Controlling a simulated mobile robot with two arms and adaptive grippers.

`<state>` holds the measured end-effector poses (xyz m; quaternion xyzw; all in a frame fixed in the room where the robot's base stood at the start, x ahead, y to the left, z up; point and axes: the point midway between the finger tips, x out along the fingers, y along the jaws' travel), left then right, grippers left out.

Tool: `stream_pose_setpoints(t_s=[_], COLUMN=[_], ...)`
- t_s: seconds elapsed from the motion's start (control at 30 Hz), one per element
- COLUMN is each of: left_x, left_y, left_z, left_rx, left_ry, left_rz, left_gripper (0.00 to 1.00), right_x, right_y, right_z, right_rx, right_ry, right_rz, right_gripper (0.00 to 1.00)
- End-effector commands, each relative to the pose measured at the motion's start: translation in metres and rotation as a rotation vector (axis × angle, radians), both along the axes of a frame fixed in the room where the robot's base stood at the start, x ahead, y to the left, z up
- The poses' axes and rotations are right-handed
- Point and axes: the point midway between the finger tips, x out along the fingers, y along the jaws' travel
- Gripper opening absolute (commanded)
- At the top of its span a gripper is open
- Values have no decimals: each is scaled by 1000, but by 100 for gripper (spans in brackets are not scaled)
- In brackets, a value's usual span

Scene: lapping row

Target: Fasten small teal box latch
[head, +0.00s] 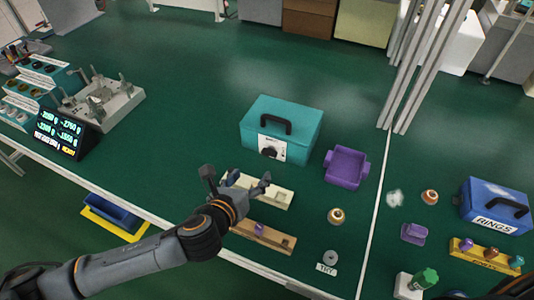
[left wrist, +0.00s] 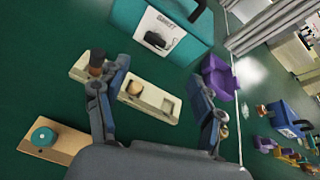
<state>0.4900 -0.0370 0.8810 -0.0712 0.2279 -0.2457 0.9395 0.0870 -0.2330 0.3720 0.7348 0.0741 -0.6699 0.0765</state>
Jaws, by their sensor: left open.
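The small teal box (head: 283,122) stands on the green bench with its lid down and a black handle on top. Its front carries a white label and a dark latch (head: 270,151), too small to tell if fastened. In the left wrist view the teal box (left wrist: 190,45) is at the top, with the dark latch (left wrist: 156,40) on its label. My left gripper (head: 237,182) is open and empty, in front of the box and apart from it, over a cream tray. Its spread fingers also show in the left wrist view (left wrist: 155,80). My right gripper does not show.
The cream tray (head: 283,197) and a wooden block (head: 279,240) lie near my left gripper. A purple bin (head: 346,166) stands right of the teal box. A blue box (head: 494,203) is far right; a grey fixture (head: 122,105) is left. Bench behind the box is clear.

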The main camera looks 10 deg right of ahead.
Motion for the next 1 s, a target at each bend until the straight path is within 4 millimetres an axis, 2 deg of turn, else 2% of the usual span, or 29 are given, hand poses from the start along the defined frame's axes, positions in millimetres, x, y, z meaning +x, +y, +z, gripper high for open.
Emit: stream_pose_setpoints(t_s=[0.1, 0.3, 0.8, 1.0], left_x=[9, 19, 93, 110], left_y=[4, 1, -50, -62], left_z=[-5, -12, -49, -58], left_rx=[147, 210, 205, 204], left_ry=[-107, -149, -146, -145], left_rz=[-93, -134, -130, -130], left_gripper=[68, 68, 68, 68], right_x=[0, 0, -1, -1], right_y=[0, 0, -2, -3], right_z=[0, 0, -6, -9], right_rx=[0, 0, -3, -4], right_ry=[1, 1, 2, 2], right_rz=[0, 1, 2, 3], right_gripper=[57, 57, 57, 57])
